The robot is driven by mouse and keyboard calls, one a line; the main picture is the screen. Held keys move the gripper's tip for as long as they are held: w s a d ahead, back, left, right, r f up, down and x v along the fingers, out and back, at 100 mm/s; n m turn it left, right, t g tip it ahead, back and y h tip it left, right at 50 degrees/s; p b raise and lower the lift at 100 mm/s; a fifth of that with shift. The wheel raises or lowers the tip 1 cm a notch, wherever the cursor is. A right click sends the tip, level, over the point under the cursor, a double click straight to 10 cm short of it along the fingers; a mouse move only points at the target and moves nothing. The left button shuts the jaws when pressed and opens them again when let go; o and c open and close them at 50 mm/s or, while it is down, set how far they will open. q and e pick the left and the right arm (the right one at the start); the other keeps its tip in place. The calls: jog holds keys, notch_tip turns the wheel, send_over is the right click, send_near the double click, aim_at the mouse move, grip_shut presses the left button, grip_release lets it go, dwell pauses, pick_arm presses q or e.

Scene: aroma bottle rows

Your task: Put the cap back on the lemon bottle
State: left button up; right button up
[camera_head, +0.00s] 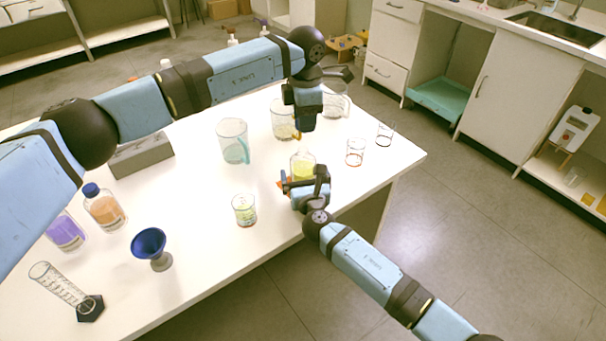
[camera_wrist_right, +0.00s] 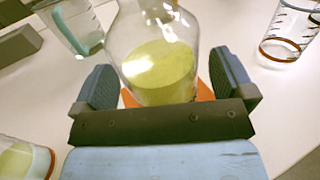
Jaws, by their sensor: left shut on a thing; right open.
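The lemon bottle (camera_head: 302,163), clear glass with yellow liquid, stands upright on the table near its right part. It also shows in the right wrist view (camera_wrist_right: 160,70), where its top is cut off. My right gripper (camera_head: 304,182) is open, with one finger on each side of the bottle's lower body. An orange patch lies under or behind the bottle in the wrist view; I cannot tell what it is. My left gripper (camera_head: 303,128) points down above and behind the bottle. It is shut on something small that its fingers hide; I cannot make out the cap.
The table between is clear.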

jog(key=shift+w, duration=0.5)
jog(key=c, duration=1.3)
pick_arm(q)
jog(key=shift+f, duration=2.5)
jog(key=shift+f, duration=0.15)
jog(key=shift+f, duration=0.7)
jog(key=shift+f, duration=0.55)
